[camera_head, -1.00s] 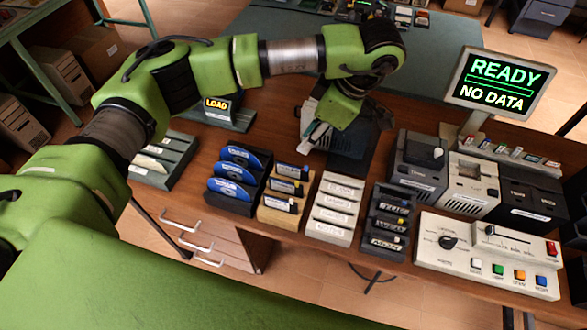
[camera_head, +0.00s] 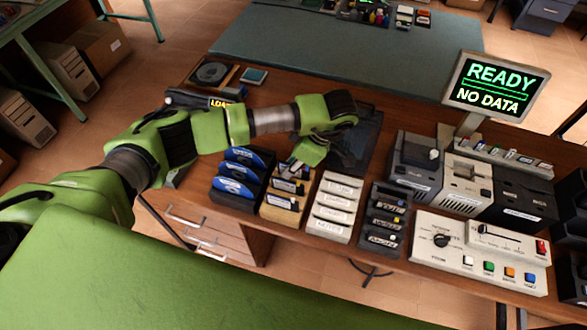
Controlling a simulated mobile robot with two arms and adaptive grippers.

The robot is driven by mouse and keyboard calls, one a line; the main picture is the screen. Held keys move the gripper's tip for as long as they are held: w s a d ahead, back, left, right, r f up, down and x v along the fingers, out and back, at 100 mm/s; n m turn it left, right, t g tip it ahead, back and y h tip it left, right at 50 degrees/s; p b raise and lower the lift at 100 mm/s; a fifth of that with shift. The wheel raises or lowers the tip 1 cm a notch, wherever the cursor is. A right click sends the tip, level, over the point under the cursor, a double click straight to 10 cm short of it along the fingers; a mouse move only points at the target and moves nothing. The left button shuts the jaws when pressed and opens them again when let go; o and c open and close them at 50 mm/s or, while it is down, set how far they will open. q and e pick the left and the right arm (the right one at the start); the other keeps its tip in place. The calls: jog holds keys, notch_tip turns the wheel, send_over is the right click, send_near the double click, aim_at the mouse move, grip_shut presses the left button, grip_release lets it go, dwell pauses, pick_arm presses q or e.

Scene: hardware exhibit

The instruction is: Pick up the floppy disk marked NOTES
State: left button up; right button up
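My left arm comes in from the left and its gripper (camera_head: 292,168) points down at the back of a tan rack (camera_head: 268,213). The fingertips are small and partly merge with the rack's contents, so I cannot tell their opening or whether they touch anything. The tan rack holds dark flat items with white labels (camera_head: 283,202). A cream rack (camera_head: 331,228) with several white-labelled items and a black rack (camera_head: 380,241) with dark labelled items stand to its right. The labels are too small to read, so I cannot tell which item is marked NOTES. My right gripper is not in view.
A rack of blue discs (camera_head: 232,188) stands left of the tan rack. A control panel (camera_head: 485,255) with coloured buttons and several drive units (camera_head: 466,184) are at right. A monitor (camera_head: 496,87) reads READY, NO DATA. The green mat (camera_head: 300,55) behind is largely clear.

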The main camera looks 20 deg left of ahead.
pick_arm(q)
jog(key=shift+a+f, duration=0.1)
jog(key=shift+f, duration=0.15)
grip_shut()
